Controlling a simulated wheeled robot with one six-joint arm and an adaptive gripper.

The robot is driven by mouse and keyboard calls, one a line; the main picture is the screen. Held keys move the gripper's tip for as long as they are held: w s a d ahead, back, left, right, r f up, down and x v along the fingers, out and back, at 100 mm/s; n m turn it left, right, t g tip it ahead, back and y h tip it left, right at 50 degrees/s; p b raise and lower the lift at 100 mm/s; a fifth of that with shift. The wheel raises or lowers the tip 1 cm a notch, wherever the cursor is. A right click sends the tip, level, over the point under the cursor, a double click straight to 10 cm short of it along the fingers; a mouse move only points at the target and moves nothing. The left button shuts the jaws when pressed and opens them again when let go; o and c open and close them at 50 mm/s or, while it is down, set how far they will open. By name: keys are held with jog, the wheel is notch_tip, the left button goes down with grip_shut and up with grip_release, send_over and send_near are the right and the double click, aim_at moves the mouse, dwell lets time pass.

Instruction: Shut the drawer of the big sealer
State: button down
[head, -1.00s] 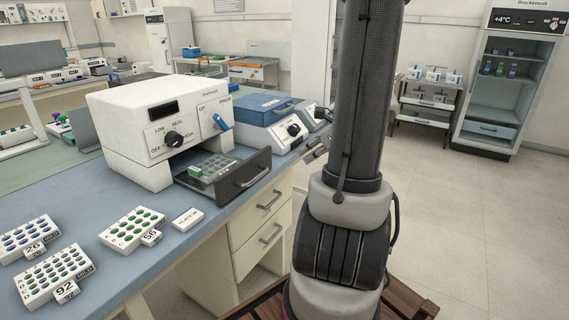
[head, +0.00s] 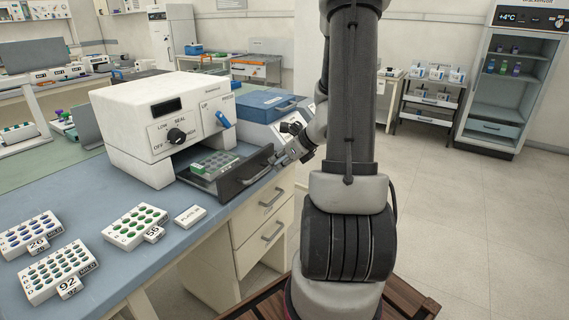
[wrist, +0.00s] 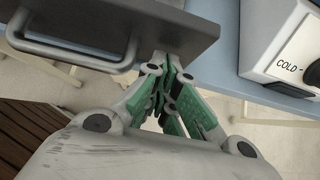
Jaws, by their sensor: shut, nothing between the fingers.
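The big sealer (head: 150,112) is a white box with a dial and a blue lever, standing on the blue bench. Its dark grey drawer (head: 226,187) is pulled out at the front, with a plate of green wells (head: 213,164) in it. In the wrist view the drawer front (wrist: 190,22) and its bar handle (wrist: 82,62) fill the upper left. My gripper (head: 277,161) is at the right end of the drawer front, beside the handle. It is shut and empty, its green-padded fingertips (wrist: 165,62) close to the panel; I cannot tell if they touch.
A blue-lidded device (head: 262,105) stands right of the sealer; a white unit marked COLD (wrist: 285,45) shows in the wrist view. Well racks (head: 135,227) and a label block (head: 190,216) lie at the bench front. Bench drawers (head: 262,215) are below. Floor at right is clear.

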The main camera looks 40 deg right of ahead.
dwell(0.3)
jog(key=w+a, duration=0.2)
jog(key=w, duration=0.4)
jog(key=w+a, duration=0.2)
jog(key=w, duration=0.4)
jog(key=w+a, duration=0.3)
jog(key=w, duration=0.4)
jog(key=shift+w+a+r, duration=0.1)
jog(key=shift+w, duration=0.2)
